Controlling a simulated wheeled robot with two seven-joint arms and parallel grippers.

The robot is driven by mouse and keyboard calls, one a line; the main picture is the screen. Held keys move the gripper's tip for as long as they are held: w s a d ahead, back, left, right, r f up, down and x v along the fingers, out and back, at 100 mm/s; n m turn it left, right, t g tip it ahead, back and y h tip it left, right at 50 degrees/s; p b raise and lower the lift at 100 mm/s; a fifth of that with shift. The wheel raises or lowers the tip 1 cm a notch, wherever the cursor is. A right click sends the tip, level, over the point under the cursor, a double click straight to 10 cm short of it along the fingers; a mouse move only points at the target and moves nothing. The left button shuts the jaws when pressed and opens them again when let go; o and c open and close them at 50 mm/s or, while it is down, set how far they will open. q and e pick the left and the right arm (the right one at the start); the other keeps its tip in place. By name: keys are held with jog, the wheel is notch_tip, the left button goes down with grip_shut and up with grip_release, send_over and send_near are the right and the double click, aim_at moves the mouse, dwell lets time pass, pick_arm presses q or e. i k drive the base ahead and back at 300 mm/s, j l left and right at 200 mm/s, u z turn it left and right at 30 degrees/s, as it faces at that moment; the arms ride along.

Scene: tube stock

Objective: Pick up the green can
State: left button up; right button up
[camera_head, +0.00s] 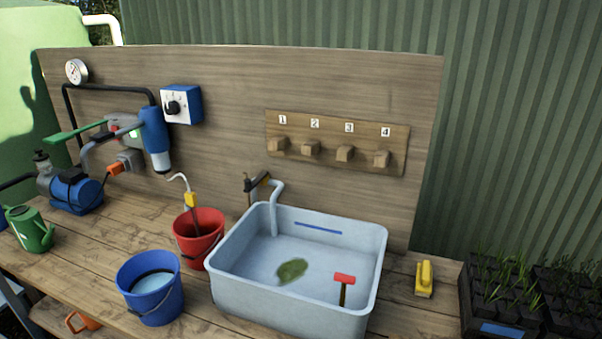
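The green can (30,230) is a small watering can with a handle and spout. It stands upright on the wooden bench at the far left, in front of the blue pump. Nothing covers it, and nothing is seen touching it apart from the bench. Neither of my grippers shows in the head view.
A blue bucket (151,288) with water and a red bucket (199,238) stand right of the can. A grey basin (290,302) fills the bench's middle. A blue pump (77,192) is behind the can. Bare bench planks (88,252) lie between the can and the blue bucket.

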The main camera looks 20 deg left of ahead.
aim_at(26, 222)
jog(key=u, duration=2.05)
jog(key=i+j+z, duration=0.1)
jog(key=z, duration=0.3)
jog(key=i+j+z, duration=0.1)
jog(key=z, duration=0.25)
jog(key=i+j+z, duration=0.2)
jog(key=j, duration=0.15)
jog(key=i+j+z, duration=0.2)
jog(key=j, duration=0.2)
jog(key=i+j+z, duration=0.2)
jog(key=j, duration=0.15)
jog(key=i+j, duration=0.1)
jog(key=j, duration=0.4)
jog(key=i+j+z, duration=0.1)
jog(key=j, duration=0.4)
jog(key=i+j, duration=0.15)
jog(key=j, duration=0.35)
jog(key=i+j+z, duration=0.1)
jog(key=j, duration=0.4)
